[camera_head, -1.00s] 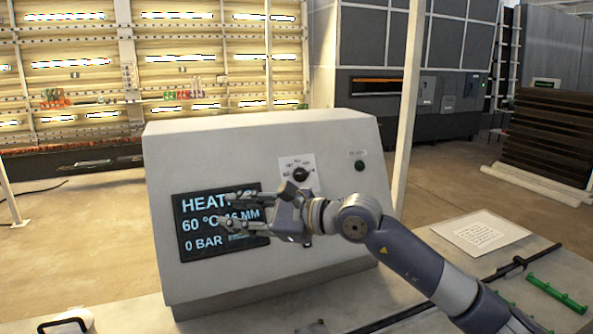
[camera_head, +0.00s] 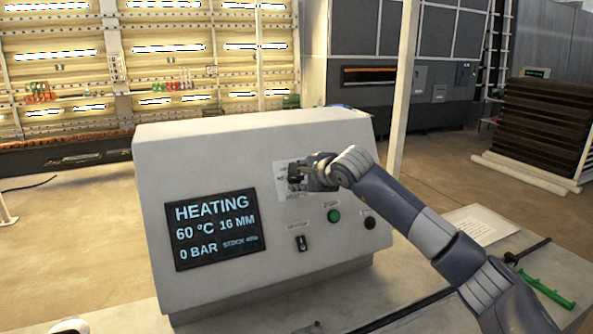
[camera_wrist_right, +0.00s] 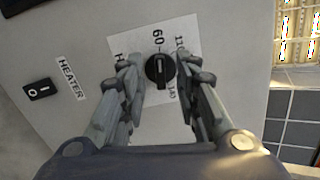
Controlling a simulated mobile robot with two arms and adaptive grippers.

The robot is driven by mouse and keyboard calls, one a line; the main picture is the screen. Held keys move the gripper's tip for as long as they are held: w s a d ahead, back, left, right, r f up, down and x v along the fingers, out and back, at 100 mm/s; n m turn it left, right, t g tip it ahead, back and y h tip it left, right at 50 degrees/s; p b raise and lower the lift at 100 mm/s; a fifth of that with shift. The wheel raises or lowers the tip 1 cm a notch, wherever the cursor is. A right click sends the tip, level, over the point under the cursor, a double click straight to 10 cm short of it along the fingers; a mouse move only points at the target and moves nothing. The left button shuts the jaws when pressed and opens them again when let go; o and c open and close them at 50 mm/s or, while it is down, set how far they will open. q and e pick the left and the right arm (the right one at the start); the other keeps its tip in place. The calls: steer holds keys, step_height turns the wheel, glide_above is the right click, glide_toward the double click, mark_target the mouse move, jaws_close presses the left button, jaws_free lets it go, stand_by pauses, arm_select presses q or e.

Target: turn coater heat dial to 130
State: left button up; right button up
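The coater's heat dial is a black round knob (camera_wrist_right: 160,70) on a white scale plate (camera_head: 283,185) on the sloped grey console (camera_head: 220,145). In the right wrist view its white mark lines up with the printed 60. My right gripper (camera_head: 298,176) is at the dial and hides much of it in the head view. In the right wrist view the fingers of this gripper (camera_wrist_right: 161,76) are apart, one on each side of the dial, the right one very close; contact is unclear. The screen (camera_head: 215,232) reads HEATING, 60 °C, 16 MM, 0 BAR.
Below the dial are a black heater switch (camera_head: 302,243), a green button (camera_head: 334,216) and a black knob (camera_head: 369,223). A paper sheet (camera_head: 475,224) and a green handle-like piece (camera_head: 545,290) lie on the table to the right.

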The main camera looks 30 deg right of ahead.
mark_target(295, 179)
steer(key=shift+p+x, duration=0.35)
steer(key=shift+x, duration=0.75)
steer(key=shift+c, duration=0.6)
jaws_close()
